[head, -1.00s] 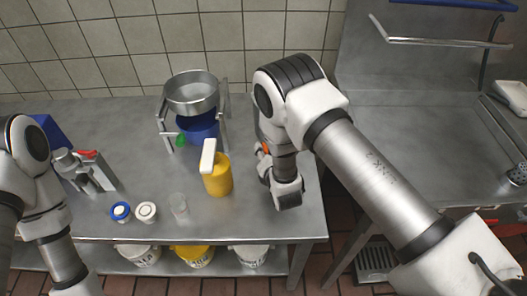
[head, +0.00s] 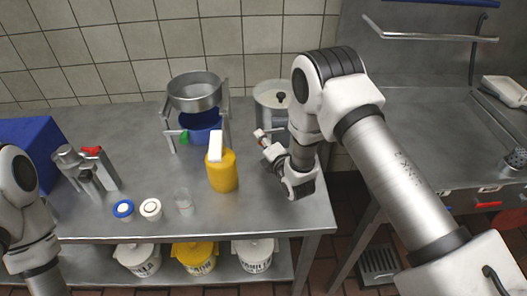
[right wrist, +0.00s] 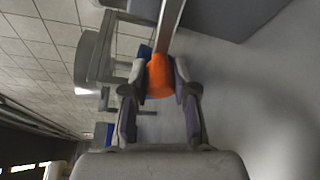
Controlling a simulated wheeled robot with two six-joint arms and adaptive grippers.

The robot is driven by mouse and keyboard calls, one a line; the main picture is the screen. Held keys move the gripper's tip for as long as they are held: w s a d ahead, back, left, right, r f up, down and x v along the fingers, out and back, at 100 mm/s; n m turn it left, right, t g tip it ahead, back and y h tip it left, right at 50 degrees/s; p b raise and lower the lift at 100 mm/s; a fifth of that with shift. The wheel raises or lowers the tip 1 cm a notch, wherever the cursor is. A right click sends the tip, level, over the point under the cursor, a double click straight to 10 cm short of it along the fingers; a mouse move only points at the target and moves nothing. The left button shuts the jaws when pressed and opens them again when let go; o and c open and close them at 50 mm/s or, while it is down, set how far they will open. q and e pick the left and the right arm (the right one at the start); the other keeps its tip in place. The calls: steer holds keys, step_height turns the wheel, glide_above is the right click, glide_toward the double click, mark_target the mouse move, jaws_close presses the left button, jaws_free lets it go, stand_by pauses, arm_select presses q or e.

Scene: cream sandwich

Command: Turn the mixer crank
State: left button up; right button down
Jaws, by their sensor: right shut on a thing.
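My right gripper (head: 262,137) is low at the mixer's front. In the right wrist view the right gripper (right wrist: 161,80) is shut on the orange crank handle (right wrist: 160,76), with a flat metal bar (right wrist: 169,22) running up from it. In the head view the handle is mostly hidden by the fingers. My left arm is at the left edge; its gripper is out of the picture.
A yellow bottle (head: 222,172), a clear cup (head: 183,203) and two small round containers (head: 123,208) stand left of the gripper. A sieve stand (head: 195,92) holds a bowl over a blue container. A metal device with a red part (head: 88,170) stands further left.

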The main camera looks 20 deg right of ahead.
steer(key=shift+r+m+t+b, duration=0.35)
steer(key=shift+r+m+b, duration=0.1)
steer(key=shift+m, duration=0.4)
steer(key=shift+r+m+t+b, duration=0.35)
steer(key=shift+r+m, duration=0.1)
steer(key=shift+m, duration=0.4)
steer(key=c, duration=0.9)
jaws_free()
steer(key=s, duration=0.4)
steer(key=s+d, duration=0.1)
steer(key=s, duration=0.7)
steer(key=shift+d, duration=0.2)
